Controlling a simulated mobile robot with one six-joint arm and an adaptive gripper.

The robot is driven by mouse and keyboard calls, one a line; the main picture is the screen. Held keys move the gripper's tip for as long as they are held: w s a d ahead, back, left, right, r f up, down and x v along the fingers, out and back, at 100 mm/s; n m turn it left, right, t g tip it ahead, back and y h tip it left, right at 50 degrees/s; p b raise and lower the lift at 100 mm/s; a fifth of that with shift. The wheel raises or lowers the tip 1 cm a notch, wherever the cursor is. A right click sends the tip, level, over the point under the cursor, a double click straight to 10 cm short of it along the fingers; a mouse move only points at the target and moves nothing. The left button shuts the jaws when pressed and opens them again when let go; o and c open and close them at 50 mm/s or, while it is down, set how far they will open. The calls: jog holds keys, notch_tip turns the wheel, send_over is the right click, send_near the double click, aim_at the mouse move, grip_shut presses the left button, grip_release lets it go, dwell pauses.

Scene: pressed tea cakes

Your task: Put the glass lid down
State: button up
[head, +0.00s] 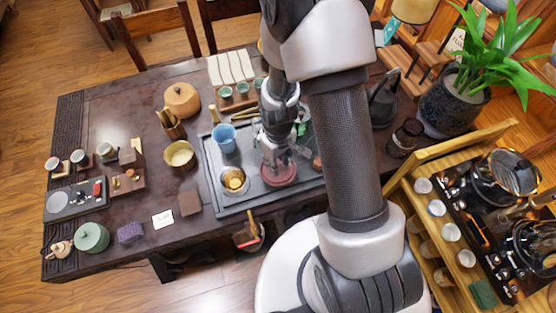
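My gripper (275,150) points down over the dark tea tray (208,178) on the table. It is right above a reddish round piece (279,178) on the tray. Greyish, partly see-through shapes show around the fingertips, but I cannot make out whether a glass lid is among them. Whether the fingers are open or shut is too small to tell. My arm hides the right part of the tray. I cannot tell the glass lid apart with certainty.
A blue cup (224,138) and a golden bowl (234,180) stand on the tray's left part. A yellow bowl (180,154) is left of the tray. Bare tabletop (120,205) lies farther left. Glass vessels (512,172) stand on a wooden cart at the right.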

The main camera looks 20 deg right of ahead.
jog(key=shift+o, duration=0.5)
jog(key=shift+r, duration=0.1)
jog(key=s+r+m+t+p, duration=0.1)
jog(key=s+r+p, duration=0.1)
jog(key=r, duration=1.1)
jog(key=s+r+m+t+p, duration=0.1)
jog(key=r+p, duration=0.1)
jog(key=r, duration=1.1)
jog(key=s+r+m+t, duration=0.2)
jog(key=s+r, duration=0.9)
jog(key=s, duration=0.1)
jog(key=shift+t, duration=0.3)
jog(key=shift+f, duration=0.1)
jog(key=shift+f+b, duration=0.8)
